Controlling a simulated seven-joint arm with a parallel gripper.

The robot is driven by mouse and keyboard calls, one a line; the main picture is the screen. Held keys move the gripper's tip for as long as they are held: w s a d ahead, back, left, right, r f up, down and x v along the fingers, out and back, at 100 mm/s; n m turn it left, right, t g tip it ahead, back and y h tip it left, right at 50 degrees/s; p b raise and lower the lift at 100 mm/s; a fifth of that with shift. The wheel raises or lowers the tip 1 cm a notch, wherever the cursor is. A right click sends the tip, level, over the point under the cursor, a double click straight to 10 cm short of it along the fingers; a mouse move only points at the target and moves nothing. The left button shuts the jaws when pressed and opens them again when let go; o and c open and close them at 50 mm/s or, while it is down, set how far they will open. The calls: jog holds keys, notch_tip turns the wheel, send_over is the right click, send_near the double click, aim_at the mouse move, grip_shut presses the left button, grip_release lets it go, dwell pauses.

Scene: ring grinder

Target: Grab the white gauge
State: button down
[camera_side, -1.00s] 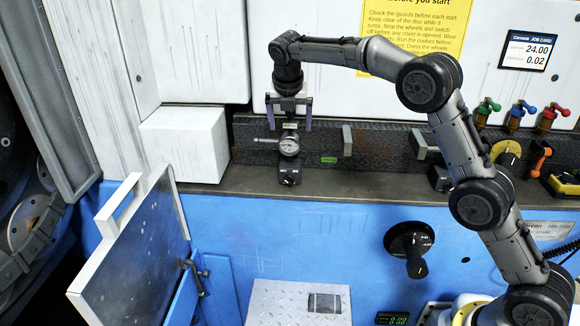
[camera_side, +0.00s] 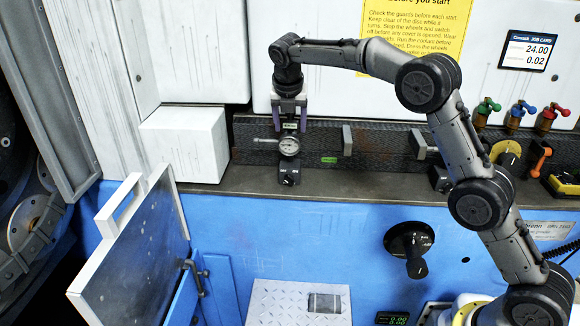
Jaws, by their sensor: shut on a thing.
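The gauge (camera_side: 289,145) has a round white dial and a dark body. It is upright at the left part of the shelf, in front of the dark rail. A thin stem sticks out from its left side. My gripper (camera_side: 290,126) points straight down over it, its two purple-grey fingers on either side of the gauge's top. The gripper is shut on the gauge's upper part. A dark block (camera_side: 289,176) is directly below the dial on the shelf; whether it is joined to the gauge I cannot tell.
The dark rail (camera_side: 385,150) runs behind the shelf, with metal stops standing at its right part. A white block (camera_side: 183,145) is close on the left. Coloured valves (camera_side: 515,115) are at the right. An open panel with a handle (camera_side: 135,255) stands at the lower left. Bare shelf lies right of the gauge.

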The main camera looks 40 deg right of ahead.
jog(key=shift+w+r, duration=0.1)
jog(key=shift+r, duration=0.25)
jog(key=shift+r, duration=0.1)
